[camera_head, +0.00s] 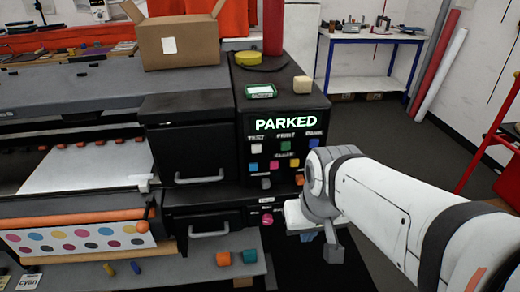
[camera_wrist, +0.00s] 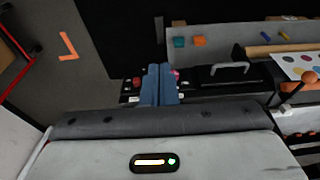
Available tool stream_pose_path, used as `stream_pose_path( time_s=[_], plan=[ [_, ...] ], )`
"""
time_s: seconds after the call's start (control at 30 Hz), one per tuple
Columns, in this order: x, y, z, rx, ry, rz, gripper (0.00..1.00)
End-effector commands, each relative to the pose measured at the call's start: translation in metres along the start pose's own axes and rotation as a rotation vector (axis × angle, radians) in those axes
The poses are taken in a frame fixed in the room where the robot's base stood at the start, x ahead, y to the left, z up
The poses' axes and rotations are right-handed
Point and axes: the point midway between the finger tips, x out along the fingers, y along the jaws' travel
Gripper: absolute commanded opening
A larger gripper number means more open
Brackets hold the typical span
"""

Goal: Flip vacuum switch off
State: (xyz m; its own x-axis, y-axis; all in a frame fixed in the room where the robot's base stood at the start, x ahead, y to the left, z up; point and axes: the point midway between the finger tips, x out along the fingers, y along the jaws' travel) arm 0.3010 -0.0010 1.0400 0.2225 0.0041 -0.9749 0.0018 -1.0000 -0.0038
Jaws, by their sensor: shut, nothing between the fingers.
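My gripper (camera_wrist: 158,84) shows blue fingers in the wrist view, shut together with nothing between them. They reach over the narrow black lower control panel (camera_wrist: 187,96) of the printer. A red control (camera_wrist: 137,83) shows just left of the fingers, and a magenta knob (camera_wrist: 176,75) shows just right of them. In the head view the magenta knob (camera_head: 267,220) sits on the lower panel, left of my gripper (camera_head: 310,237), whose fingers are mostly hidden by the wrist. I cannot make out which control is the vacuum switch; the fingers and wrist cover part of the panel.
The upper console reads PARKED (camera_head: 286,124) above several coloured buttons. A cardboard box (camera_head: 175,42) and a yellow roll (camera_head: 248,58) stand on the printer. Orange (camera_head: 223,259) and teal (camera_head: 249,256) blocks lie on the lower shelf. Open floor (camera_head: 375,130) lies to the right.

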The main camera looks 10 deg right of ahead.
Motion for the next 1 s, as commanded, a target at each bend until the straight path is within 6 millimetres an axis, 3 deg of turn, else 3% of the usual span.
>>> stream_pose_path(
  time_s=[0.13,0.27,0.37,0.47,0.57,0.7,0.9,1.0],
  plan=[
    [0.029,-0.002,0.004,0.048,-0.087,-0.09,0.0],
    [0.072,-0.015,0.001,0.163,-0.213,-0.3,0.0],
    [0.104,-0.025,-0.017,0.274,-0.266,-0.535,0.0],
    [0.129,-0.023,-0.049,0.389,-0.238,-0.785,0.0],
    [0.152,-0.003,-0.089,0.502,-0.129,-1.015,0.0],
    [0.177,0.047,-0.136,0.636,0.103,-1.245,0.0],
    [0.196,0.11,-0.168,0.744,0.375,-1.372,0.0],
    [0.197,0.123,-0.173,0.761,0.432,-1.387,0.0]
  ],
)
